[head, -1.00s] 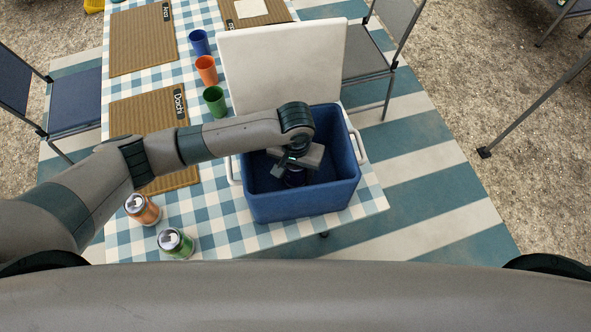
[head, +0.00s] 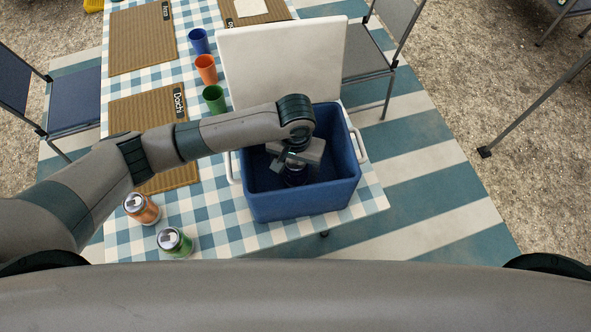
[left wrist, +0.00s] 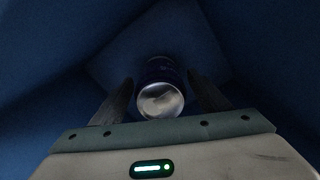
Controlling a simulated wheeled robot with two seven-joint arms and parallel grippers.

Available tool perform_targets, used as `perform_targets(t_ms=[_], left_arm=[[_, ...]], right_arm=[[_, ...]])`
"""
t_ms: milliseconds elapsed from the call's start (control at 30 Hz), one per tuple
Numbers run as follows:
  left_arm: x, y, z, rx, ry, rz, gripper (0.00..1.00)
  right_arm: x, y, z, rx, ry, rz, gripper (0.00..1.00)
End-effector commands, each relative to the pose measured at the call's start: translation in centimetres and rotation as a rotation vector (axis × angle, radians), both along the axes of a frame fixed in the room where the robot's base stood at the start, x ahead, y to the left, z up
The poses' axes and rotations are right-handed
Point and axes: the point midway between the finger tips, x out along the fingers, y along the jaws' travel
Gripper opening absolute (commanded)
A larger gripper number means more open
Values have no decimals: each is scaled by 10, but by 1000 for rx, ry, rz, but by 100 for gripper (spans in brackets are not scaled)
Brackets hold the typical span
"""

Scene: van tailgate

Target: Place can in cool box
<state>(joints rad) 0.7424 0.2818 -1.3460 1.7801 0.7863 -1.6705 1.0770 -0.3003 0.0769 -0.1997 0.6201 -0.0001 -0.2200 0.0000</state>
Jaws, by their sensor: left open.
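The blue cool box (head: 305,205) stands on the checked table with its white lid (head: 282,60) raised. My left gripper (head: 292,170) is down inside the box. In the left wrist view a dark blue can (left wrist: 161,90) with a silver end stands between the open fingers of my left gripper (left wrist: 160,95), with small gaps on both sides. The can is mostly hidden by my gripper in the head view. My right gripper is out of view.
Blue (head: 199,41), orange (head: 206,69) and green (head: 214,99) cups stand left of the lid. Brown placemats (head: 142,40) lie on the table (head: 222,215). Chairs stand on both sides. The striped mat at right is largely clear.

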Motion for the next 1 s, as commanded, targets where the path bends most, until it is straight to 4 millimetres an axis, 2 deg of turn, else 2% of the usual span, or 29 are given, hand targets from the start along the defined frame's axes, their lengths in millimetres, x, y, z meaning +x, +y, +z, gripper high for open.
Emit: perform_targets(t_ms=[500, 700, 1000], left_arm=[[0, -1, 85, -2, -1, -2, 70], [0, -1, 100, -1, -1, -1, 70], [0, 0, 102, 0, 0, -1, 70]], right_arm=[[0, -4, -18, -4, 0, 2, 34], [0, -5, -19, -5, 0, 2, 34], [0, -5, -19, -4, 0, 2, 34]])
